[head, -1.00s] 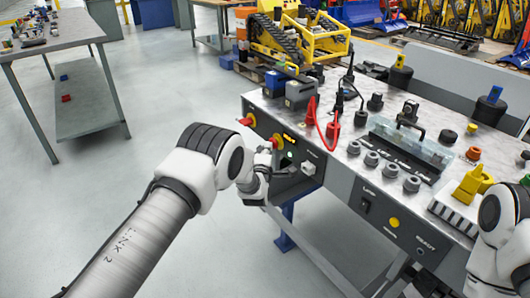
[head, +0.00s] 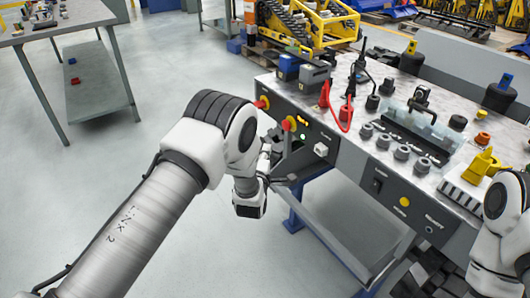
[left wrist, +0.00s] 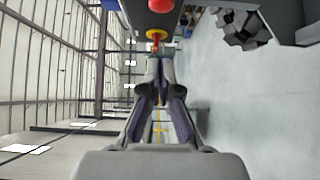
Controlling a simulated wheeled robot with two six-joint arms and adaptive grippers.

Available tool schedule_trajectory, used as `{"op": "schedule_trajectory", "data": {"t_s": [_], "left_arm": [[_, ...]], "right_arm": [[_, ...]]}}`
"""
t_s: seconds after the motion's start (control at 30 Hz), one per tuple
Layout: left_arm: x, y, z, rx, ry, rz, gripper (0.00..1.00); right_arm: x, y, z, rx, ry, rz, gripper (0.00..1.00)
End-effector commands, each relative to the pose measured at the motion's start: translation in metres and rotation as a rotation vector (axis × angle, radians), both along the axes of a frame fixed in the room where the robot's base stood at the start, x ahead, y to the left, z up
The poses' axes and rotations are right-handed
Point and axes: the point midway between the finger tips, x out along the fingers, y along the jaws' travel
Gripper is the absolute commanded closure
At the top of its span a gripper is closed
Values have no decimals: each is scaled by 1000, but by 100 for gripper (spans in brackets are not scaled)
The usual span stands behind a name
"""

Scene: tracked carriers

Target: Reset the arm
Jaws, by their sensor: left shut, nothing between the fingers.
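My left gripper (head: 284,180) is in front of the left end of the workbench panel, below the red knobs. In the left wrist view its fingers (left wrist: 160,100) are together with nothing between them. A red knob with a yellow collar (left wrist: 156,36) shows just beyond the fingertips, and I cannot tell how far off it is. In the head view the panel carries two red knobs, one at the corner (head: 262,103) and one nearer the middle (head: 289,123), plus a small green light (head: 303,137). My right arm shows at the right edge, but its gripper is out of frame.
The workbench (head: 350,150) holds grey round knobs, a red cable (head: 340,118), a yellow part (head: 483,165) and black boxes. A second table (head: 70,22) stands at the far left. A yellow tracked machine (head: 310,25) is behind. Open floor lies left of the bench.

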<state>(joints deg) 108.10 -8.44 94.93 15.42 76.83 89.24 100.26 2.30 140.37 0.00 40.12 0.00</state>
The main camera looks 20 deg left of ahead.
Motion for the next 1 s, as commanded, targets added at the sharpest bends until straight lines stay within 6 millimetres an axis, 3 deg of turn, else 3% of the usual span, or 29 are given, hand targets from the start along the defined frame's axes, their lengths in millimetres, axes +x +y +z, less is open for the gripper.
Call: {"op": "schedule_trajectory", "data": {"t_s": [0.13, 0.53, 0.67, 0.77, 0.83, 0.9, 1.0], "left_arm": [[-9, -1, 0, 1, 0, 0, 100], [-9, -1, -1, 0, 1, 0, 100], [-21, 15, -26, -5, 50, 26, 100], [-60, 35, -73, -1, 195, 43, 100], [-103, 46, -116, 59, 368, 34, 100], [-154, 53, -154, 167, 569, -11, 100], [-234, 56, -196, 349, 850, -143, 100]], "right_arm": [[0, 0, 1, 0, 0, 0, 60], [0, 0, 1, 0, 0, 0, 60], [0, 0, 1, 0, 0, 0, 60], [0, 0, 1, 0, 0, 0, 60], [0, 0, 1, 0, 0, 0, 60], [0, 0, 1, 0, 0, 0, 60], [0, 0, 1, 0, 0, 0, 60]]}}
